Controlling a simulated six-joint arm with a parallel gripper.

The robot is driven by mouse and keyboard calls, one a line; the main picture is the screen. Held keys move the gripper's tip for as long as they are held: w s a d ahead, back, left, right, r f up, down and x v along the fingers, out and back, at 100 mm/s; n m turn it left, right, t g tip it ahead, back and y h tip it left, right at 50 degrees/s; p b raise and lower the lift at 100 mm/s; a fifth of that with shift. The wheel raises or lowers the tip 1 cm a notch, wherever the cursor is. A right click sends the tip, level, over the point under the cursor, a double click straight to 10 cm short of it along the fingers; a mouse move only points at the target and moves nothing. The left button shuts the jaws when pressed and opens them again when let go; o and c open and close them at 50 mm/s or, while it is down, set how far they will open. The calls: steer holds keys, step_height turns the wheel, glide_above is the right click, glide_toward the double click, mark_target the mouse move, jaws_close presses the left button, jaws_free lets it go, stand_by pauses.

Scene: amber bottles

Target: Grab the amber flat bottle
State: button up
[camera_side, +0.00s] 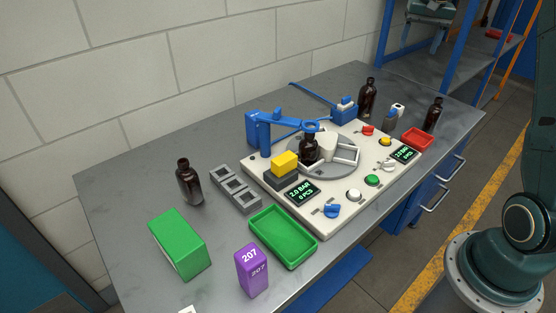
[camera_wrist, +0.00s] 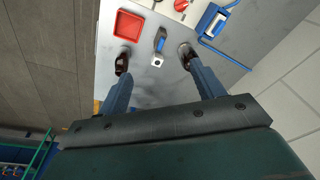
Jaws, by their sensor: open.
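Several dark amber bottles stand upright in the side view: one at the left (camera_side: 189,184), one on the round turntable (camera_side: 308,152), one at the back (camera_side: 367,99) and one at the right beside the red tray (camera_side: 433,116). I cannot tell surely which is the flat one. In the wrist view, the bottle by the red tray (camera_wrist: 123,62) shows beyond my left finger, and the back bottle (camera_wrist: 186,52) beyond the right finger. My gripper (camera_wrist: 158,78) is open, with nothing between its fingers. It is outside the side view.
The red tray (camera_side: 417,139) and a blue-and-white item (camera_side: 392,116) lie between the two right-hand bottles. The cream panel (camera_side: 327,224) carries knobs and a blue arm (camera_side: 262,128). Green tray (camera_side: 283,238), green box (camera_side: 180,243), purple box (camera_side: 251,270) and grey rack (camera_side: 236,188) stand in front.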

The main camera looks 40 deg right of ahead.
steer(key=s+d+f+m, duration=0.1)
steer(key=d+f+m, duration=0.1)
steer(key=d+f, duration=0.6)
steer(key=m+g+y, duration=0.1)
steer(key=m, duration=0.1)
glide_above(439, 98)
step_height(439, 98, down, 5)
steer(key=shift+r, duration=0.1)
steer(key=shift+f, duration=4.3)
steer(key=shift+s+f, duration=0.1)
steer(key=shift+f, duration=2.45)
